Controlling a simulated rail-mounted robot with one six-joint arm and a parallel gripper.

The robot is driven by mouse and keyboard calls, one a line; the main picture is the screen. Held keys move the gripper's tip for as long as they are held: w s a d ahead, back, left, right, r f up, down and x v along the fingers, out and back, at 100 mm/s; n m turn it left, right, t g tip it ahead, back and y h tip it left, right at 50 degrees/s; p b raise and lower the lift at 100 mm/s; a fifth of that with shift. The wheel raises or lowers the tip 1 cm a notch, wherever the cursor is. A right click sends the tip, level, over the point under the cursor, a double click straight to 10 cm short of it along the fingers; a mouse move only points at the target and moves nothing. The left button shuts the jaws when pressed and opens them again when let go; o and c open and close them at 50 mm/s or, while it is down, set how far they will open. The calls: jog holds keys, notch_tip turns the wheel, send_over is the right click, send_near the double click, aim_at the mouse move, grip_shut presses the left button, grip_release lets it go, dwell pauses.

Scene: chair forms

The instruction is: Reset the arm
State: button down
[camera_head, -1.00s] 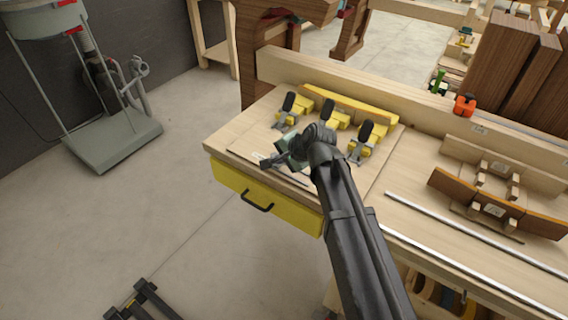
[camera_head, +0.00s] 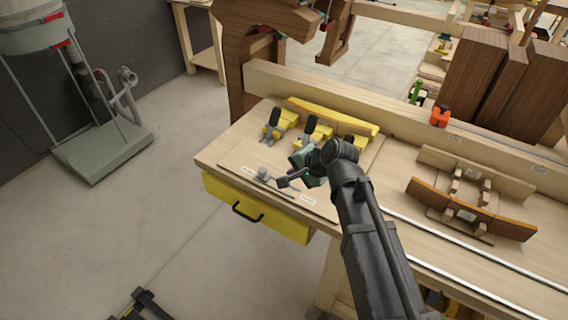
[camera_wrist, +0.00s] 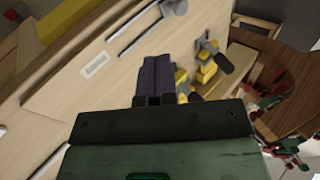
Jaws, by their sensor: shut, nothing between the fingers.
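My gripper (camera_head: 283,183) is above the left end of the wooden workbench (camera_head: 222,146), at the end of my dark arm. In the wrist view the two dark fingers of my gripper (camera_wrist: 154,68) lie side by side, shut with nothing between them. They point toward the bench top, which appears tilted in that view. I cannot tell the exact height above the bench.
Yellow clamps with black handles (camera_head: 273,124) stand on a fixture behind my gripper. Small metal parts (camera_head: 262,174) and labels lie near the bench's front edge, above a yellow drawer (camera_head: 262,215). Curved wooden forms (camera_head: 470,212) and a long metal rail are at right.

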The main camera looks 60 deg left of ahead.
jog(key=shift+v, duration=0.8)
jog(key=w+d+f+n+h, duration=0.1)
jog(key=w+d, duration=0.3)
jog(key=d, duration=0.6)
jog(key=w+d+f+n+t+h, duration=0.1)
jog(key=w+d+f+h, duration=0.1)
jog(key=d, duration=0.8)
jog(key=w+d+f+n+h, duration=0.1)
jog(key=w+d, duration=0.4)
jog(key=d, duration=0.6)
jog(key=shift+w+d+f+t+h, duration=0.1)
jog(key=shift+w+f+t+h, duration=0.15)
jog(key=shift+h, duration=0.3)
jog(key=shift+w+d+f+t+h, duration=0.15)
jog(key=shift+f+h, duration=0.1)
jog(key=shift+h, duration=0.3)
jog(key=w+d+m+h+b, duration=0.1)
jog(key=d+m, duration=0.4)
jog(key=d, duration=2.5)
jog(key=shift+w+f+m+h, duration=0.4)
jog(key=shift+w+f+h, duration=0.1)
jog(key=shift+w, duration=0.1)
